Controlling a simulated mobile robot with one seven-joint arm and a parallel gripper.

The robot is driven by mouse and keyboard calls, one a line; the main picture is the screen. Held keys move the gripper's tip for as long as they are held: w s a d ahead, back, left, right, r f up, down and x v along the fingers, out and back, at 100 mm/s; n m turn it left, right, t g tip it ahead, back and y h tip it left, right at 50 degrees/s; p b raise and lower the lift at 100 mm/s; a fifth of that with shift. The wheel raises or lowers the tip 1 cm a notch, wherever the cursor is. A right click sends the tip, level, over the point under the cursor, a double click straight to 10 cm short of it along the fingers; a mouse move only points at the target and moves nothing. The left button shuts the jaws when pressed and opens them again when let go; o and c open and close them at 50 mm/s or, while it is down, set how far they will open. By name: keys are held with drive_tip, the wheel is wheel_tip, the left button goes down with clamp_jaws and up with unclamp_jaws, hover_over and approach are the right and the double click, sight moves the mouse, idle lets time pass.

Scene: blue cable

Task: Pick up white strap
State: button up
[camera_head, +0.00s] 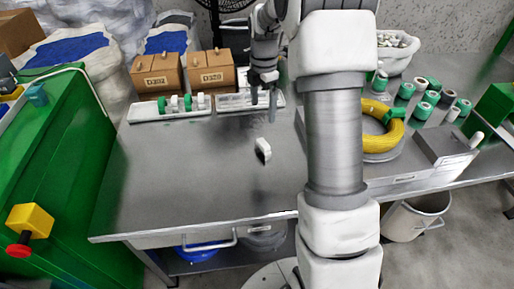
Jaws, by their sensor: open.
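A small white piece (263,149), which looks like the strap, lies alone on the grey metal table (190,185), left of my arm. It is too small to make out in detail. My gripper (263,100) points down near the back of the table, beyond the white piece and apart from it. Its jaws are open, and I see nothing held between them. Whether the fingertips touch the tray behind them, I cannot tell.
Two cardboard boxes (156,75) and white trays (170,109) with green and white spools line the back. A yellow cable coil (383,122) and several green-and-white rolls (431,98) stand right of my arm. A green cabinet (62,150) borders the left. The table's front left is clear.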

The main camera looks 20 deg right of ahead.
sight(263, 143)
wheel_tip(263, 143, down, 12)
drive_tip(key=b, duration=0.2)
drive_tip(key=shift+s+r+b, duration=0.1)
drive_tip(key=shift+r+b, duration=0.15)
drive_tip(key=shift+b, duration=0.15)
wheel_tip(263, 143, down, 5)
drive_tip(key=shift+s+d+f+b, duration=0.1)
drive_tip(key=shift+s+f+b, duration=0.05)
drive_tip(key=shift+b, duration=0.75)
drive_tip(key=c, duration=1.2)
drive_tip(key=shift+o, duration=0.2)
